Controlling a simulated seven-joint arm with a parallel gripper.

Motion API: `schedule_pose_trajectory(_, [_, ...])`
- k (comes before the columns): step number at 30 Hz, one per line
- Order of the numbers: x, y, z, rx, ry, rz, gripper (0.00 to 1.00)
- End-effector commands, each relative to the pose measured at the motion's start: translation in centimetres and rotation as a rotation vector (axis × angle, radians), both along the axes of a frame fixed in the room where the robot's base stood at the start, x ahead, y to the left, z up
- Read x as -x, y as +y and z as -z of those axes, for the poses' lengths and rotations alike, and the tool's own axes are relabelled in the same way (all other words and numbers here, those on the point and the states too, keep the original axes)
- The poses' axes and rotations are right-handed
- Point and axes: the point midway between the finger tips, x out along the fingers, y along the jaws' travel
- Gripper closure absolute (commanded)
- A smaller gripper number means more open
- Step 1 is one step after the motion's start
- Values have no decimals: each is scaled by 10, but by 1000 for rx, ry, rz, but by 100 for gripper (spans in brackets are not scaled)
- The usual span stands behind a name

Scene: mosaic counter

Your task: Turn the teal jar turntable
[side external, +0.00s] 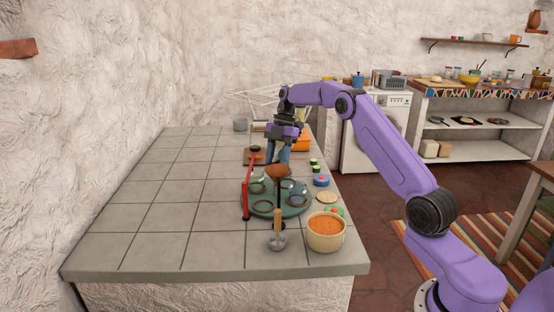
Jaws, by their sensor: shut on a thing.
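The teal jar turntable (264,209) is a round disc lying on the tiled counter, with several ring-shaped seats on its top. My gripper (277,164) points down at the far side of the turntable. Blue parts show below its dark body, and I cannot tell whether they are fingers or a held thing. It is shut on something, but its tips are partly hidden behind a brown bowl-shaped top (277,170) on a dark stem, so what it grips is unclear.
A red upright bar (246,188) with a dark knob stands at the turntable's left. A pot of orange food (325,232) and a grey metal piece (277,243) are in front. The counter's left side is clear.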

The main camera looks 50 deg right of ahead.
Motion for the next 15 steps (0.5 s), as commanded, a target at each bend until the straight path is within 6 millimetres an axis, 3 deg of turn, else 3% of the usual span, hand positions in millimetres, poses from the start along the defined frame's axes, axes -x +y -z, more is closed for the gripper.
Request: schedule_pose_trajectory(15, [-2, 1, -1, 1, -4, -258, 100])
